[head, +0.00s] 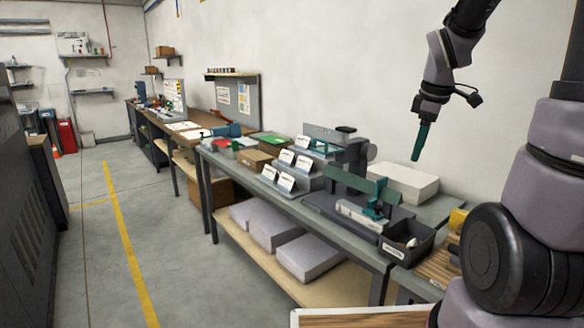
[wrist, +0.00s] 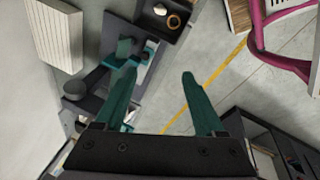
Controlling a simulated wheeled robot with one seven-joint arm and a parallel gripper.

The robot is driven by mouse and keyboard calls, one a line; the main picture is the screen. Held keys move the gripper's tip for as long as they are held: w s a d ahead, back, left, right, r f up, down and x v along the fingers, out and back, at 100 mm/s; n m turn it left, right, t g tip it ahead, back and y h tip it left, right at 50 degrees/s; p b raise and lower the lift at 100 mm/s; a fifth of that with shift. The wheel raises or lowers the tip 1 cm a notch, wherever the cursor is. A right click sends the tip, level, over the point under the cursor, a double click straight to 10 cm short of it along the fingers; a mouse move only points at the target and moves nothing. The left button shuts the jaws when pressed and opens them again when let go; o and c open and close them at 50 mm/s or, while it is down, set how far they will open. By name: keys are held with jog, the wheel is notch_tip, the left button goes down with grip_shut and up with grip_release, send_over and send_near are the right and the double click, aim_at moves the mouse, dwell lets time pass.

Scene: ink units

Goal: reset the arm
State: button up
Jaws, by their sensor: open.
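My gripper (head: 420,142) hangs in the air at the upper right of the head view, in front of the white wall and above the right part of the workbench. It points down. In the wrist view its two green fingers (wrist: 160,85) stand wide apart with nothing between them. My arm comes down from the top right corner of the head view. The gripper touches nothing that I can see.
The workbench (head: 300,208) below carries a dark machine with green parts (head: 350,183), a white box (head: 402,182), white cards (head: 285,182) and a black bin (head: 406,240). A pink frame (wrist: 258,28) shows in the wrist view. Open floor (head: 95,270) lies at left.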

jog(key=s+a+r+m+t+y, duration=0.2)
jog(key=s+a+r+m+t, duration=0.2)
jog(key=s+a+r+m, duration=0.3)
jog(key=s+r+m, duration=0.4)
jog(key=s+m, duration=0.3)
jog(key=m, duration=0.1)
jog(key=shift+m, duration=0.3)
